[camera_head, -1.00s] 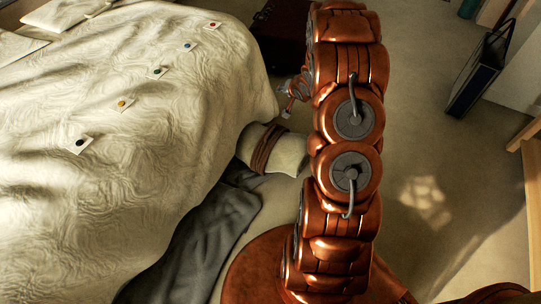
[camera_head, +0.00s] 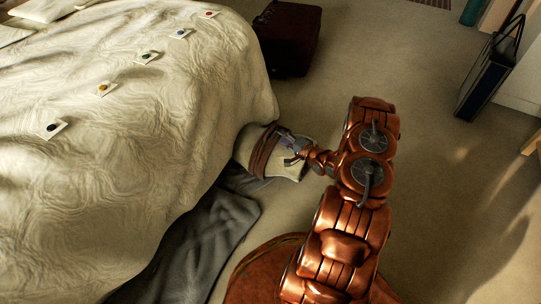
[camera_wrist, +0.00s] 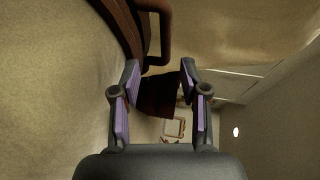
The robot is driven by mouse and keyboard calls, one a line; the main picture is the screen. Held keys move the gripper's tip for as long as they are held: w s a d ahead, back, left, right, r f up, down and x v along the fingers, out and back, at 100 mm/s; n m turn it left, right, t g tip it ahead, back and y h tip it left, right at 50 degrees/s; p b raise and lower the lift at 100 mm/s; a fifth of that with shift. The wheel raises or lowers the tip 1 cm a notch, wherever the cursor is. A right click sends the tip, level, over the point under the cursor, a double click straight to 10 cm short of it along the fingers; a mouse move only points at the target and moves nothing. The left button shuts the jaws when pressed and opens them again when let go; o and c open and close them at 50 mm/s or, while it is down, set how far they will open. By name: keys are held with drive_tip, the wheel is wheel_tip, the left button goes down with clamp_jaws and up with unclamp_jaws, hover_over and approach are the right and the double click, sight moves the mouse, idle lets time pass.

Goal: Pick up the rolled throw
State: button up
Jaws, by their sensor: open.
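The rolled throw (camera_head: 287,168) is a pale roll with brown straps, lying on the floor against the side of the bed. In the head view my gripper (camera_head: 292,145) is at its upper right side, by the straps. In the wrist view the throw (camera_wrist: 50,90) fills the left side, and a brown strap with a squared handle loop (camera_wrist: 166,30) shows at the top. My gripper (camera_wrist: 159,85) is open, its two fingers with purple pads apart. The handle loop lies just beyond the fingertips; I cannot tell whether they touch it.
The bed (camera_head: 120,130) with a cream quilt takes the left side, with several small cards on it. A dark red suitcase (camera_head: 287,38) stands on the floor behind. A grey blanket (camera_head: 205,240) lies beside the bed. A dark bag (camera_head: 490,75) stands at the right. The floor between is clear.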

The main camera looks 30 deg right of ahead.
sight(271, 129)
drive_tip(key=shift+a+r+b+x, duration=0.15)
drive_tip(key=shift+b+x, duration=0.45)
drive_tip(key=shift+x, duration=0.65)
drive_tip(key=shift+r+b+x, duration=0.1)
drive_tip(key=shift+b+x, duration=0.45)
drive_tip(key=shift+x, duration=0.75)
drive_tip(key=shift+a+r+b+x, duration=0.15)
drive_tip(key=shift+b+x, duration=0.45)
drive_tip(key=shift+x, duration=0.65)
drive_tip(key=shift+w, duration=0.1)
clamp_jaws()
drive_tip(key=shift+r, duration=0.1)
